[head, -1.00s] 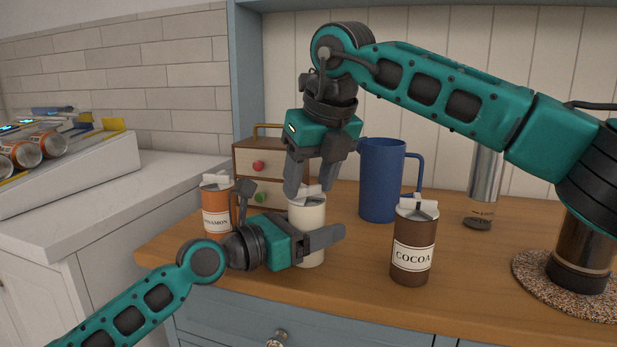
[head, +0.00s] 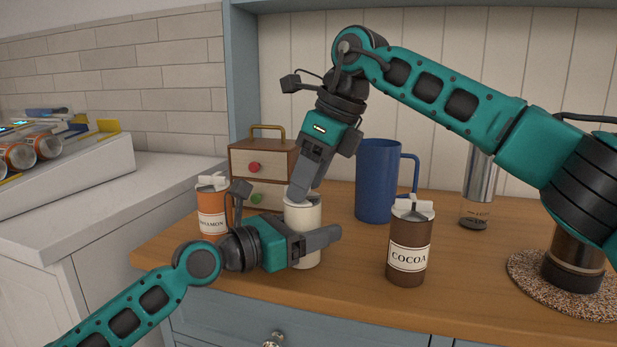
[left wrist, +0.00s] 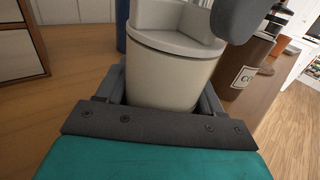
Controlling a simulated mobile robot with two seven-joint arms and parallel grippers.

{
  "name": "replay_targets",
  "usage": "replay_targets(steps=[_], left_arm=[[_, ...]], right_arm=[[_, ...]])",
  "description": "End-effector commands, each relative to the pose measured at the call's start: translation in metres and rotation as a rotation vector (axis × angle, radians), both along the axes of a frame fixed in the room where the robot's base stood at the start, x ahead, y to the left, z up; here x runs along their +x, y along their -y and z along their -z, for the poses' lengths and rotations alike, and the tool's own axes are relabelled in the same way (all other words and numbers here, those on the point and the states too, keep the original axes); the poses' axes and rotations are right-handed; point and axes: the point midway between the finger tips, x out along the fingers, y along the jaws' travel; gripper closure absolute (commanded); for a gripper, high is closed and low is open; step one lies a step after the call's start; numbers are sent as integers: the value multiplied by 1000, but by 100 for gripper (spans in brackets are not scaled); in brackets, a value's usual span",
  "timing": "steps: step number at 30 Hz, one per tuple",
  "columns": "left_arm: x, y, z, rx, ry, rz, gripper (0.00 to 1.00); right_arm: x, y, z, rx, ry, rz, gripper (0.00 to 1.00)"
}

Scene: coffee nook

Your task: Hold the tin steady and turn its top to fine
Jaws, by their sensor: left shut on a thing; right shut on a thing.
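The cream tin (head: 306,218) stands upright on the wooden counter, partly hidden by both grippers. It also shows in the left wrist view (left wrist: 170,85), with its paler top (left wrist: 176,28) and raised grip on it. My left gripper (head: 318,243) is shut around the tin's body from the side. My right gripper (head: 300,196) comes down from above and is shut on the tin's top. A dark right finger shows beside the top in the left wrist view. Any marking for fine on the tin cannot be made out.
An orange cinnamon tin (head: 212,210) stands left of the cream tin, before a small drawer box (head: 262,160). A brown cocoa tin (head: 409,240) stands to the right. A blue jug (head: 377,180) is behind. A glass-and-steel grinder (head: 478,190) and speckled mat (head: 530,284) are farther right.

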Motion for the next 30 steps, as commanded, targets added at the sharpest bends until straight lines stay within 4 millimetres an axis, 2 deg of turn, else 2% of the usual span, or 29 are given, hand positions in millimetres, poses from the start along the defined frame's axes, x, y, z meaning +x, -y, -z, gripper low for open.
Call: replay_targets(steps=[13,14,15,22,30], left_arm=[[1,-1,1,1,-2,-1,68],[1,-1,1,1,-2,-1,68],[1,-1,1,1,-2,-1,68],[0,-1,1,1,-2,-1,68],[0,0,1,1,-2,-1,68]], right_arm=[[0,0,0,0,1,-9,76],[0,0,0,0,1,-9,44],[0,0,0,0,1,-9,40],[0,0,0,0,0,-9,19],[0,1,-2,0,1,-8,19]])
